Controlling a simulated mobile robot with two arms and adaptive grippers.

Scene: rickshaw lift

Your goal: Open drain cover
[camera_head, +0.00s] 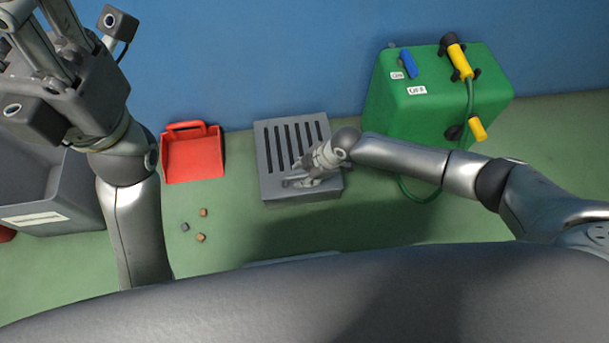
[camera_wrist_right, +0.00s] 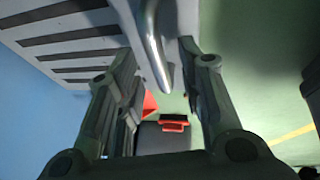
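The drain cover (camera_head: 265,150) is a grey slotted grate on top of a low grey block, lying flat against the blue wall in the head view. Its dark slots also show at the upper left of the right wrist view (camera_wrist_right: 62,29). A curved metal handle (camera_wrist_right: 153,45) stands out from the grate's edge. My right gripper (camera_head: 293,180) is at the grate's front edge. In the wrist view its two fingers (camera_wrist_right: 158,62) are apart on either side of the handle, with gaps visible. My left gripper (camera_head: 40,18) is raised at the upper left, fingers apart and empty.
A red dustpan (camera_head: 193,158) lies left of the drain block. Several small chunks (camera_head: 202,212) lie on the green floor. A grey bin (camera_head: 50,215) stands at the far left. A green box (camera_head: 430,115) with yellow-handled cable stands to the right. Floor in front of the block is clear.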

